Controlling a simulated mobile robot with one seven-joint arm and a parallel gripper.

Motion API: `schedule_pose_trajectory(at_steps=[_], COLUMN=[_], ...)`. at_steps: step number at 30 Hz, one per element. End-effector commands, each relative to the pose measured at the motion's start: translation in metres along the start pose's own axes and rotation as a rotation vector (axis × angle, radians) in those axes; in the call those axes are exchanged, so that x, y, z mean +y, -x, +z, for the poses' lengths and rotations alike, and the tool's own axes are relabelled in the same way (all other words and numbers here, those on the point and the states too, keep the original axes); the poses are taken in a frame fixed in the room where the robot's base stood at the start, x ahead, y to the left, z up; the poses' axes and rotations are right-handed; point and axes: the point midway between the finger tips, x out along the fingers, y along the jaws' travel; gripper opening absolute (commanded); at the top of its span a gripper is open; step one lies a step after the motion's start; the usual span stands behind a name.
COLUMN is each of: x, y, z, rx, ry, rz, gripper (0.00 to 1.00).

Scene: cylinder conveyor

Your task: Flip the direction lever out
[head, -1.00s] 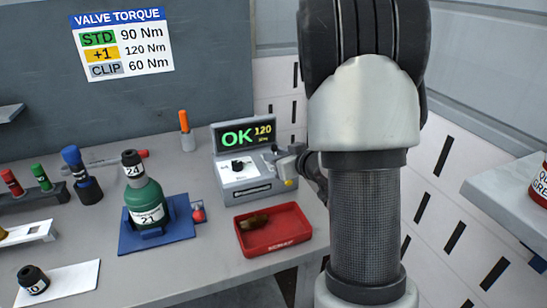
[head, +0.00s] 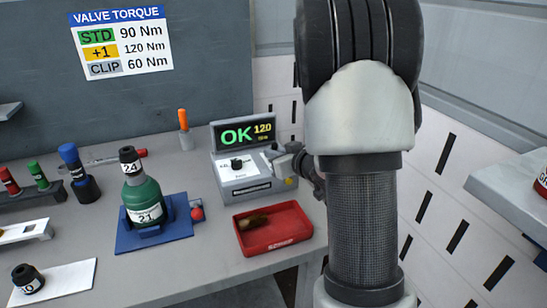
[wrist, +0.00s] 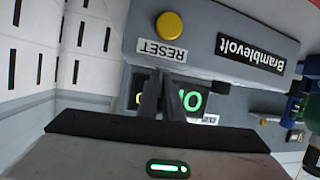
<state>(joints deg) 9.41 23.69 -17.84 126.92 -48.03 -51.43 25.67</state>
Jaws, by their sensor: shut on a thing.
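The grey console (head: 228,188) stands at the back of the bench, with a lit screen (head: 245,133) reading OK 120. A small black knob or lever (head: 236,163) sits on a white plate on its top; I cannot tell its setting. My gripper (head: 269,154) is at the console's right side, just right of the plate. In the wrist view the console is upside down, with a yellow RESET button (wrist: 169,25). My gripper's fingers (wrist: 171,90) are close together in front of the screen. What is between their tips is hidden, and I cannot make out a direction lever there.
A red tray (head: 275,246) with a brownish part lies in front of the console. A green bottle-shaped valve (head: 146,203) stands on a blue base (head: 128,240) to the left. An orange-handled tool (head: 183,120) stands behind. A shelf (head: 500,190) juts in at the right.

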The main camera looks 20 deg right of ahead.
Motion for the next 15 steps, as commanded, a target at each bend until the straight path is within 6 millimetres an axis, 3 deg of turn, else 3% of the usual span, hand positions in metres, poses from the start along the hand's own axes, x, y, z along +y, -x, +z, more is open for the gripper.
schedule_pose_trajectory(at_steps=[1,15], x=[0.0003,-0.0006], y=[-0.0027,0.0026], z=[0.0097,0.0028], rx=[0.027,0.148], ry=[0.001,0.023], rz=[0.005,0.018], gripper=[0.00,0.00])
